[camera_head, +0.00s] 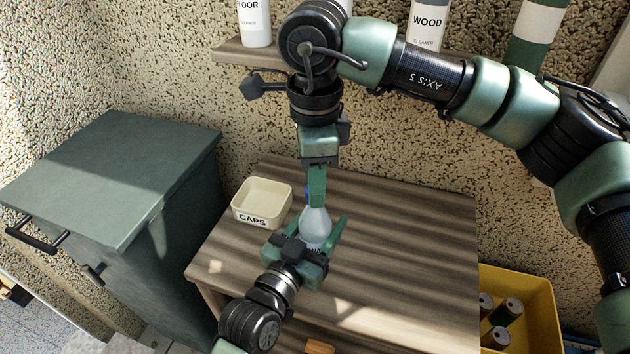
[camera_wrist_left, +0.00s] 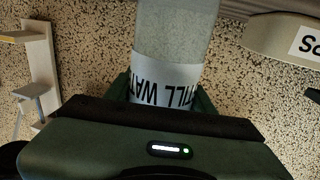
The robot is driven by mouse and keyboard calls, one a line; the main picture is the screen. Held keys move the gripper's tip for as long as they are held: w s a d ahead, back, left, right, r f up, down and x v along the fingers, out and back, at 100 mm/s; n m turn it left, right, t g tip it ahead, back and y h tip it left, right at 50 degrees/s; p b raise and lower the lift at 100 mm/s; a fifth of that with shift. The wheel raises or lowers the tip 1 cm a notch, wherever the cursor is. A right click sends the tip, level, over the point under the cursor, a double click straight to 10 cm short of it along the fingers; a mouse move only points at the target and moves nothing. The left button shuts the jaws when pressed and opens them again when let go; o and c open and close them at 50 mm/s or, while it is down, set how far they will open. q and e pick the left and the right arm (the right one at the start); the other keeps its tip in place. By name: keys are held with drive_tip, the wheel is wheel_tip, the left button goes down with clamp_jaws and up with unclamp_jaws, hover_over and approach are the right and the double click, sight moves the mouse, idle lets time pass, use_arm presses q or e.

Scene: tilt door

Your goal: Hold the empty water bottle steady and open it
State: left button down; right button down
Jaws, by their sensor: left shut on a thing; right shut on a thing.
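The clear water bottle (camera_head: 315,225) stands upright on the wooden table (camera_head: 420,245). My left gripper (camera_head: 319,232) is shut around its body from the front. My right gripper (camera_head: 315,188) comes straight down from above and is shut on the blue cap (camera_head: 307,192) at the bottle's top. The fingers hide most of the cap. I cannot tell whether the cap is loose. A cream tray marked CAPS (camera_head: 245,207) sits left of the bottle; its visible inside looks empty.
A dark green cabinet (camera_head: 120,180) stands left of the table. A yellow bin (camera_head: 540,295) with several cans is at the right. A wall shelf (camera_head: 232,53) with cleaner bottles is behind my right arm. The table's right side is clear.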

drive_tip(key=n, duration=0.4)
drive_tip(key=shift+n, duration=0.3)
drive_tip(key=n, duration=0.4)
drive_tip(key=shift+r, duration=0.15)
drive_tip(key=shift+r, duration=1)
drive_tip(key=shift+r, duration=2)
use_arm(q)
drive_tip(key=shift+c, duration=2.3)
unclamp_jaws()
